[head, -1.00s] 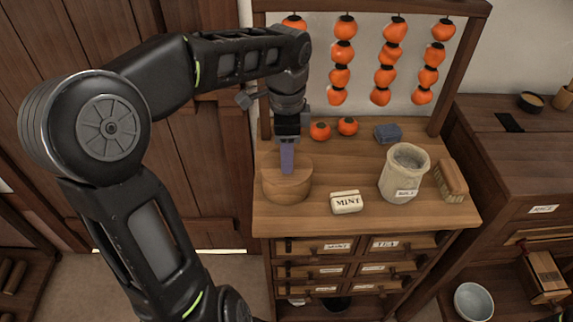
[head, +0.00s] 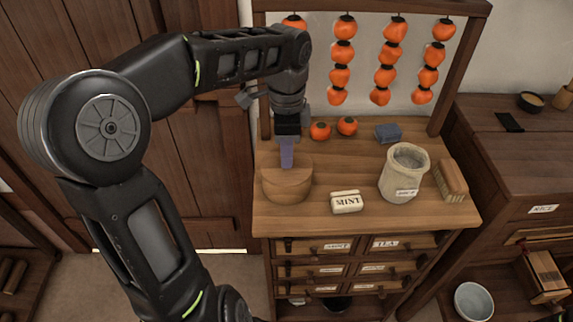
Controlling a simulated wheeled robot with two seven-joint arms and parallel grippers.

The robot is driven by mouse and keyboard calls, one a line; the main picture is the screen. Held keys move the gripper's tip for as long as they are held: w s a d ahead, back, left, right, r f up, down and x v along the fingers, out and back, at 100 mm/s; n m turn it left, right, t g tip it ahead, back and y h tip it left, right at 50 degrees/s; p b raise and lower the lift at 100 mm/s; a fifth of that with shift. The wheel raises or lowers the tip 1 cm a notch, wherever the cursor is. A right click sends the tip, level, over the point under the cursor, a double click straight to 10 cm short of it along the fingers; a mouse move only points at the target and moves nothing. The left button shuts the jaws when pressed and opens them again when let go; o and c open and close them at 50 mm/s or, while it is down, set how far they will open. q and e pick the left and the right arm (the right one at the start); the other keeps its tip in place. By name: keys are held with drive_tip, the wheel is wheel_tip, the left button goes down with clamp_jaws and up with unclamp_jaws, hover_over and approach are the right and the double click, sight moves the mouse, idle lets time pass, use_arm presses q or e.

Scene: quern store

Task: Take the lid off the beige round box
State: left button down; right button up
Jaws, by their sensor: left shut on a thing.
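The beige round box (head: 288,190) stands at the left end of the wooden counter. Its lid (head: 294,173) is on top or just over it; I cannot tell whether there is a gap between them. My left gripper (head: 287,160) points straight down over the box and is shut on the lid, with its fingertips at the lid's top. The knob or grip point of the lid is hidden by the fingers. My right gripper is not in view.
A small MINT box (head: 347,202), a beige jar (head: 404,174) and a brush (head: 451,180) stand to the right on the counter (head: 330,222). Two persimmons (head: 320,131) and a blue-grey block (head: 388,133) lie at the back. Strings of persimmons (head: 341,76) hang above.

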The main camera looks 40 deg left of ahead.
use_arm(q)
drive_tip(key=shift+r, duration=0.15)
wheel_tip(320, 180, up, 5)
drive_tip(key=shift+r, duration=0.1)
wheel_tip(320, 180, up, 5)
drive_tip(key=p, duration=0.4)
drive_tip(key=shift+f, duration=0.2)
idle(0.7)
